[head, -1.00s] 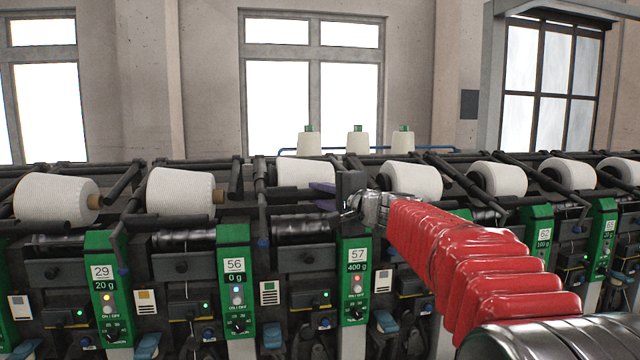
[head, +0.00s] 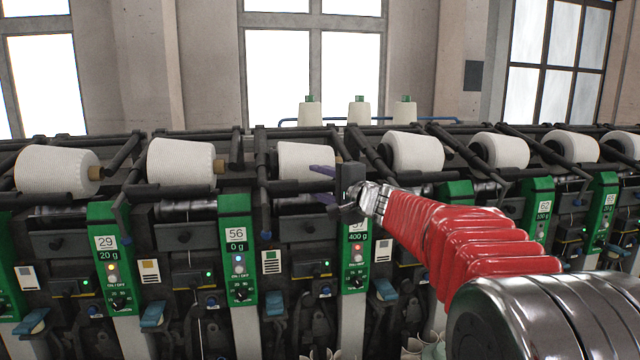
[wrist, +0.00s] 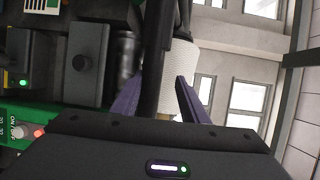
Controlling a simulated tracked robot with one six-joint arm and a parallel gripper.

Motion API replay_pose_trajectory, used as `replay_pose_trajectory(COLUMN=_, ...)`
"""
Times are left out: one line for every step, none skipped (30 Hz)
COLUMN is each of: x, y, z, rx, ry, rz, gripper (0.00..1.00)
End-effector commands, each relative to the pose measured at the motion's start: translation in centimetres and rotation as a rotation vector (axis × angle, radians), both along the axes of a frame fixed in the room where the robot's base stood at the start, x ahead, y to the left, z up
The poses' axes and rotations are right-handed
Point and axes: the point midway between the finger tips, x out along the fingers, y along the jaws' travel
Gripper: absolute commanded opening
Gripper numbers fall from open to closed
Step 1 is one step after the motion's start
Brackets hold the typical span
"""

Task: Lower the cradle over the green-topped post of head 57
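The green-topped post of head 57 (head: 356,262) stands in the middle of the head view, its number partly hidden by my gripper. A white yarn cone (head: 303,160) lies to its upper left, behind a dark horizontal bar (head: 297,187) that looks like part of the cradle. My gripper (head: 324,185) is at that bar's right end, above the post, with its purple fingers apart. In the wrist view, a dark bar (wrist: 158,60) runs between the two fingers, with a gap showing at the right finger. I cannot tell whether the left finger touches it. The white cone (wrist: 181,75) lies behind.
Posts of head 56 (head: 237,255) and head 29 (head: 107,262) stand to the left, head 62 (head: 539,210) to the right. Other cones and dark cradle bars line the machine.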

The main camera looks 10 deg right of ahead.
Motion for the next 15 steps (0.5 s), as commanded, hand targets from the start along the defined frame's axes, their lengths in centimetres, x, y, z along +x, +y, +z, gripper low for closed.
replay_pose_trajectory(x=0.0, y=0.0, z=0.2, rx=0.0, ry=-0.003, rz=0.0, gripper=0.38)
replay_pose_trajectory(x=0.0, y=0.0, z=0.2, rx=0.0, ry=-0.003, rz=0.0, gripper=0.38)
replay_pose_trajectory(x=0.0, y=0.0, z=0.2, rx=0.0, ry=-0.003, rz=0.0, gripper=0.38)
replay_pose_trajectory(x=0.0, y=0.0, z=0.2, rx=0.0, ry=-0.003, rz=0.0, gripper=0.38)
replay_pose_trajectory(x=0.0, y=0.0, z=0.2, rx=0.0, ry=-0.003, rz=0.0, gripper=0.38)
replay_pose_trajectory(x=-0.1, y=0.0, z=0.2, rx=0.0, ry=-0.003, rz=0.0, gripper=0.38)
replay_pose_trajectory(x=-0.1, y=-0.1, z=0.2, rx=0.0, ry=-0.003, rz=0.0, gripper=0.38)
replay_pose_trajectory(x=-0.2, y=-0.1, z=0.2, rx=0.0, ry=-0.003, rz=-0.001, gripper=0.38)
replay_pose_trajectory(x=-0.4, y=-0.2, z=0.3, rx=0.0, ry=-0.003, rz=-0.001, gripper=0.38)
replay_pose_trajectory(x=-0.5, y=-0.3, z=0.3, rx=0.001, ry=-0.004, rz=-0.001, gripper=0.38)
replay_pose_trajectory(x=-0.7, y=-0.4, z=0.3, rx=0.0, ry=-0.004, rz=-0.001, gripper=0.38)
replay_pose_trajectory(x=-1.0, y=-0.5, z=0.4, rx=0.0, ry=-0.004, rz=-0.002, gripper=0.38)
replay_pose_trajectory(x=-1.2, y=-0.6, z=0.4, rx=0.0, ry=-0.004, rz=-0.002, gripper=0.38)
replay_pose_trajectory(x=-1.5, y=-0.7, z=0.3, rx=0.0, ry=-0.003, rz=-0.002, gripper=0.38)
replay_pose_trajectory(x=-2.0, y=-0.9, z=0.4, rx=-0.001, ry=-0.004, rz=-0.002, gripper=0.38)
